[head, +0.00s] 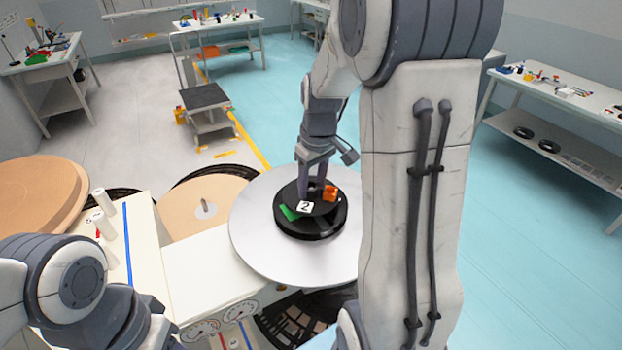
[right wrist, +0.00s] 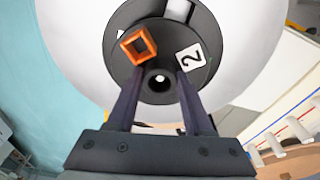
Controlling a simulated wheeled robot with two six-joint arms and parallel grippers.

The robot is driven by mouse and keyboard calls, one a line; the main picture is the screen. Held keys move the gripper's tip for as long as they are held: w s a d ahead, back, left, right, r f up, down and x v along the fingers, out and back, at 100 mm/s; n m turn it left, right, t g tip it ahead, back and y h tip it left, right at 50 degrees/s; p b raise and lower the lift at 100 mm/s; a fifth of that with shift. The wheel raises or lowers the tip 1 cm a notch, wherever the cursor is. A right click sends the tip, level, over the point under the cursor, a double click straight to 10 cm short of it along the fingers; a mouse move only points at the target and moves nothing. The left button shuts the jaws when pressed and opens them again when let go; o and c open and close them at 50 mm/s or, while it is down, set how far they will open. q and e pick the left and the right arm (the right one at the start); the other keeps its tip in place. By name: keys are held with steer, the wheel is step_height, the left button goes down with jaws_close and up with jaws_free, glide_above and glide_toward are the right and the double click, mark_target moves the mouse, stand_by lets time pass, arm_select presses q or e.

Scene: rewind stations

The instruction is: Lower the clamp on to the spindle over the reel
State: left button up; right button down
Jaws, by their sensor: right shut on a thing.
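The clamp (head: 289,194) is a black disc with a white "2" label and an orange square piece on top. My right gripper (head: 312,190) comes down on it from above, shut on its middle. In the right wrist view the two fingers reach the clamp (right wrist: 121,66) on either side of a round central hole. The black reel (head: 312,234) is under the clamp on a round silver plate (head: 262,240). A green patch shows at the clamp's left edge. The spindle is hidden, and I cannot tell whether clamp and reel touch. My left gripper is out of view.
A tan disc with a small spindle (head: 206,209) lies left of the silver plate. The white station with gauges (head: 215,275) and white posts (head: 105,200) stands in front and to the left. A black basket-like reel (head: 285,318) is below. A side table (head: 560,92) stands right.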

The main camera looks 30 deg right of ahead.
steer(key=shift+f, duration=0.2)
steer(key=shift+c, duration=1.5)
jaws_free()
steer(key=shift+r, duration=0.1)
